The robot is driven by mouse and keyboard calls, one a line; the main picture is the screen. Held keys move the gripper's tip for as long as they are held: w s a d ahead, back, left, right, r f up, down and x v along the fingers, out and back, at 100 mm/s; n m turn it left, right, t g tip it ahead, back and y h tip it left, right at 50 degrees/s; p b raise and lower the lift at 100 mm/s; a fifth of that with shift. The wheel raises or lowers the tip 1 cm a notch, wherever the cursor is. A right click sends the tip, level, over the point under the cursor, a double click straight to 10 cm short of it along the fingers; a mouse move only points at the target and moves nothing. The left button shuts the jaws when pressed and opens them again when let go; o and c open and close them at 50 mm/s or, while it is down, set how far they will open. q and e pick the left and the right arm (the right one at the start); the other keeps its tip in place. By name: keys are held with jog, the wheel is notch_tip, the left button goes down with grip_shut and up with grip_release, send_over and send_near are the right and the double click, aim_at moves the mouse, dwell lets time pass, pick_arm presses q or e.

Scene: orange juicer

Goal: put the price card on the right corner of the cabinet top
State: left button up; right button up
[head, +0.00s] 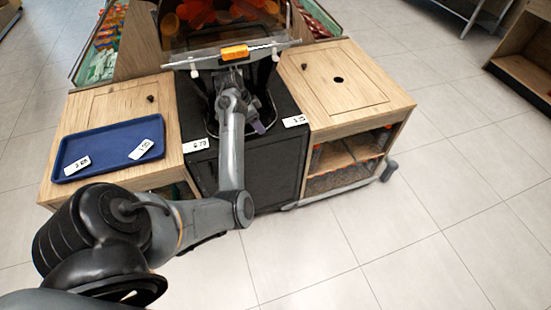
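Several small white price cards are in the head view. One card (77,165) lies at the left of a blue tray (105,132), and another card (140,149) lies at its right. A third card (195,145) is at the left front corner of the black cabinet top (185,110), and a fourth card (295,121) is at its right front corner. My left arm reaches over the black cabinet to the juicer, and its gripper (232,78) is low in front of the juicer. Its fingers are too small and dark to tell apart. My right gripper is not in view.
The left wooden cabinet (110,105) bears the blue tray. The floor at right is clear.

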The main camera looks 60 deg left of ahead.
pick_arm(q)
jog(key=shift+s+d+y, duration=0.2)
jog(key=shift+d+y, duration=0.05)
jog(key=shift+y, duration=0.05)
jog(key=s+d+f+g+y, duration=0.1)
jog(key=d+f+y, duration=0.15)
jog(key=d, duration=0.85)
jog(key=s+d+f+y, duration=0.1)
jog(key=s+d+f, duration=0.15)
jog(key=d, duration=0.85)
jog(key=s+d+h, duration=0.1)
jog(key=s+d, duration=0.2)
jog(key=d, duration=0.3)
jog(key=s+d+h, duration=0.1)
jog(key=s+d, duration=0.2)
jog(key=d, duration=0.4)
jog(key=s+d+f+h, duration=0.1)
jog(key=s+d, duration=0.2)
jog(key=d, duration=0.4)
jog(key=shift+h, duration=0.35)
jog(key=shift+f, duration=0.1)
notch_tip(320, 180, up, 45)
jog(key=p, duration=4.5)
